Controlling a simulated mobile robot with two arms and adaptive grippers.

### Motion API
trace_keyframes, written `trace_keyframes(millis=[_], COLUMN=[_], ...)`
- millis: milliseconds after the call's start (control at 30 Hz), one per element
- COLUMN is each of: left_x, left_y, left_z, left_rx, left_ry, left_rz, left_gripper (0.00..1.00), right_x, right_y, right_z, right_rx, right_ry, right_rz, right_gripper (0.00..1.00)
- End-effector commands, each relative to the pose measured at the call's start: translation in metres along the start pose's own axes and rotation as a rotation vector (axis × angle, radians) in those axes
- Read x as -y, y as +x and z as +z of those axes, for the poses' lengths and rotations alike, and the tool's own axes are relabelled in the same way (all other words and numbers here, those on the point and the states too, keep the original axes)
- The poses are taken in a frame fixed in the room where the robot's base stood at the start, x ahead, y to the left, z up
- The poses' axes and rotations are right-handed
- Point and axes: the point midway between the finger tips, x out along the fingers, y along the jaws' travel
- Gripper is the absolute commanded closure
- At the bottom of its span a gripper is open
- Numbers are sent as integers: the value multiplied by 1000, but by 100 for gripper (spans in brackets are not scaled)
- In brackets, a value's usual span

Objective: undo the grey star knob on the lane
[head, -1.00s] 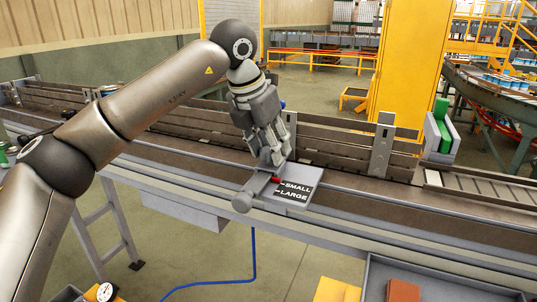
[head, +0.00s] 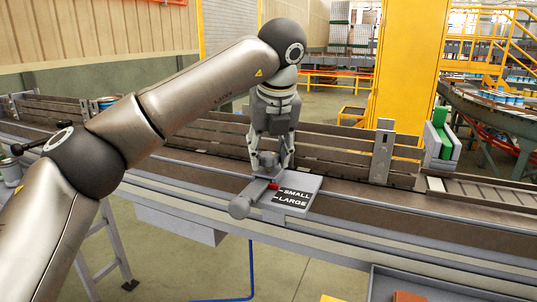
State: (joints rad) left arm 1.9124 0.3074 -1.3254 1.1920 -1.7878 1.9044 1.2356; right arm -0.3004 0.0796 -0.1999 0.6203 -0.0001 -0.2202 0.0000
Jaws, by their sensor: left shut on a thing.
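The grey star knob (head: 267,171) is on the lane at the plate (head: 296,205) marked SMALL and LARGE. Only a little of it shows, as the fingers cover most of it. My left gripper (head: 268,164) comes down from above with its fingers shut on the knob. A red pointer (head: 273,186) lies just below it, close to the SMALL mark. A grey round-ended handle (head: 240,207) sticks out toward me at the left of the plate. My right gripper is not in view.
The lane's front rail (head: 400,228) runs along below the plate, with slatted guide rails (head: 335,152) behind. An upright metal bracket (head: 381,152) and a green block (head: 439,128) stand to the right. A grey tray (head: 440,285) is at the bottom right.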

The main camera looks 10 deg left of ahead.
Motion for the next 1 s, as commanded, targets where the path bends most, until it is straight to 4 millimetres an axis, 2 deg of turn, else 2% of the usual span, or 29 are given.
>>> trace_keyframes(millis=[33, 400, 900, 933, 1000], left_x=[1, 1, 1, 1, 1], left_y=[5, 5, 5, 5, 4], left_z=[-4, -4, -3, -3, -3], left_rx=[-11, -12, -12, -11, -10], left_ry=[-19, -139, -152, -152, -152], left_rz=[19, 68, 73, 73, 72], left_gripper=[83, 83, 83, 55, 46], right_x=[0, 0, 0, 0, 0], right_y=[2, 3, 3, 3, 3], right_z=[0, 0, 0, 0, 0], right_rx=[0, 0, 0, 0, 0], right_ry=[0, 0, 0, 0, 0], right_rz=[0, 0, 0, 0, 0], right_gripper=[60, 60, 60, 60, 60])
